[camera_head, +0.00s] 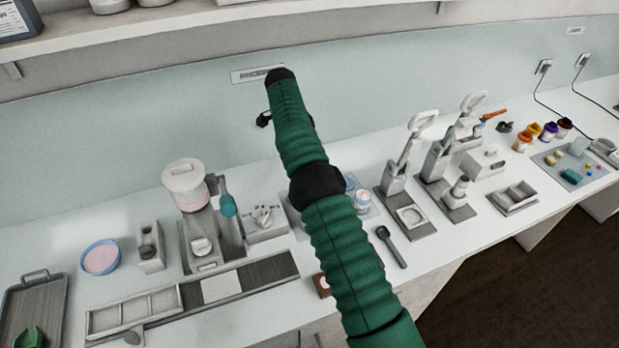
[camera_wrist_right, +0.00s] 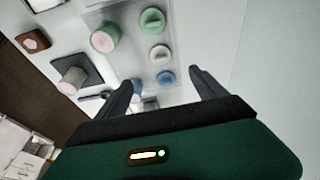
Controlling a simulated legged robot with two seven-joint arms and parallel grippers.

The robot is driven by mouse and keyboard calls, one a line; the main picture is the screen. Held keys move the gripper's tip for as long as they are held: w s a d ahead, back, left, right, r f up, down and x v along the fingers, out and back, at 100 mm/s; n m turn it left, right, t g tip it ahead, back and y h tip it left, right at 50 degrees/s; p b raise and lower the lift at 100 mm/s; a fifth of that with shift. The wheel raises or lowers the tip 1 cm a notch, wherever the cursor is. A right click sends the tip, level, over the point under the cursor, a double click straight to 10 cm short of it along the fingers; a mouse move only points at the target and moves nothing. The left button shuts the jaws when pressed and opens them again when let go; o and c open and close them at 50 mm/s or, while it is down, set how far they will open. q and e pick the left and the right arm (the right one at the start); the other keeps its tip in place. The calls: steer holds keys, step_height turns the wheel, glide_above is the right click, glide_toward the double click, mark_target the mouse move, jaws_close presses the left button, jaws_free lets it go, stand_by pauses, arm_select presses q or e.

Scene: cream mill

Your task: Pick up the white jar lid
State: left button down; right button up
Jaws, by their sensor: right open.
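The white jar lid (camera_wrist_right: 160,53) is a small round knobbed lid on a pale tray (camera_wrist_right: 128,60) in the right wrist view. It lies between a green lid (camera_wrist_right: 153,20) and a blue lid (camera_wrist_right: 165,77). My right gripper (camera_wrist_right: 160,76) is open and empty, its fingers on either side of the blue lid in the picture, with the white lid just beyond the fingertips. In the head view my green right arm crosses the middle and hides most of the tray. The white lid cannot be made out there. My left gripper is not in view.
A green-rimmed jar (camera_wrist_right: 104,37) with pink content stands on the tray beside the lids. A blue-rimmed jar (camera_head: 362,202) shows right of my arm. A dark spoon (camera_head: 391,246), lever presses (camera_head: 404,165) and a mill (camera_head: 188,187) stand nearby. A wall shelf (camera_head: 130,32) hangs above.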

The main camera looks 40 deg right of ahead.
steer(key=x, duration=1.1)
steer(key=shift+d+f, duration=0.25)
steer(key=shift+f, duration=0.35)
steer(key=x, duration=0.2)
steer(key=d+p+x, duration=0.1)
steer(key=x, duration=0.2)
steer(key=shift+f, duration=0.1)
steer(key=shift+d+f, duration=0.1)
steer(key=shift+d, duration=0.05)
steer(key=shift+a, duration=0.55)
steer(key=c, duration=0.7)
steer(key=shift+r, duration=0.25)
steer(key=shift+c, duration=1.3)
steer(key=shift+d, duration=0.15)
steer(key=c, duration=0.4)
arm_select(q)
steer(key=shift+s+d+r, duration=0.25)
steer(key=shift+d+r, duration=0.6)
arm_select(e)
steer(key=shift+d+f, duration=0.1)
